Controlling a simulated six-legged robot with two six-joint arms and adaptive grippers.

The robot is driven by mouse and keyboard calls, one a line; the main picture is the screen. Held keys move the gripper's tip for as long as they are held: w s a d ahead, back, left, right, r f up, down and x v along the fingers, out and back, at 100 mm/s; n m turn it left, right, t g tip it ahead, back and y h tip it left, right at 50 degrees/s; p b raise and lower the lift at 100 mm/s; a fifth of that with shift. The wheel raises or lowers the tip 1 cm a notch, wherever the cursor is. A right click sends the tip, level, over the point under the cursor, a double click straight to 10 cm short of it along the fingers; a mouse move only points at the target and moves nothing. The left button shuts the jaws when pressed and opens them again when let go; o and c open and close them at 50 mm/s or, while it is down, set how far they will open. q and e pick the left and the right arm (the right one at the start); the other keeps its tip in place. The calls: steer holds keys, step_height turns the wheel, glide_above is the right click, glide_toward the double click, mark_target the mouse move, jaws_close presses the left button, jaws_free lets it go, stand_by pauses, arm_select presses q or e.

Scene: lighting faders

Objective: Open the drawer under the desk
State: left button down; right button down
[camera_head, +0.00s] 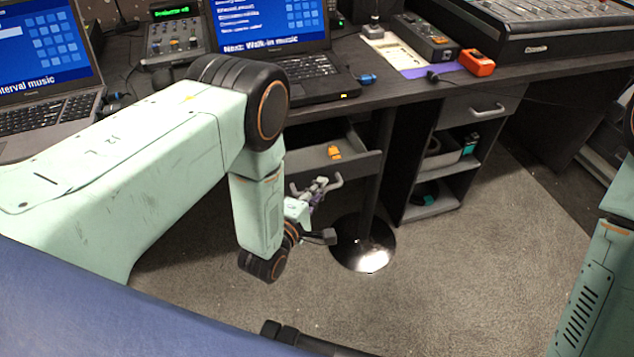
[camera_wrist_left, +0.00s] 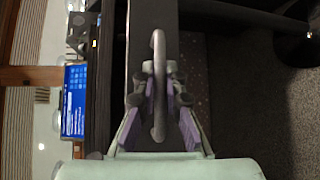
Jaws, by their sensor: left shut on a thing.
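The drawer (camera_head: 360,167) under the desk (camera_head: 365,92) stands partly pulled out, and its inside shows from above. A small orange object (camera_head: 334,152) lies in it. Its bar handle (camera_head: 337,181) is on the front panel; it also shows in the left wrist view (camera_wrist_left: 158,50), running between my fingers. My left gripper (camera_head: 318,188) is at the handle, its purple-padded fingers (camera_wrist_left: 158,92) shut on it. My left forearm hides the drawer's left part. My right arm shows at the right edge, but its gripper is out of view.
A round black pedestal base (camera_head: 363,244) stands on the carpet just right of my left gripper. A second closed drawer (camera_head: 483,110) sits above open shelves to the right. Laptops (camera_head: 272,50) and a lighting console (camera_head: 550,30) stand on the desk. Carpet at the centre right is clear.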

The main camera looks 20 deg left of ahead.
arm_select(q)
steer(key=shift+s+d, duration=0.2)
steer(key=shift+s, duration=0.3)
steer(key=shift+d, duration=0.1)
steer(key=c, duration=1.7)
jaws_free()
steer(key=shift+s, duration=0.1)
steer(key=shift+v, duration=3.75)
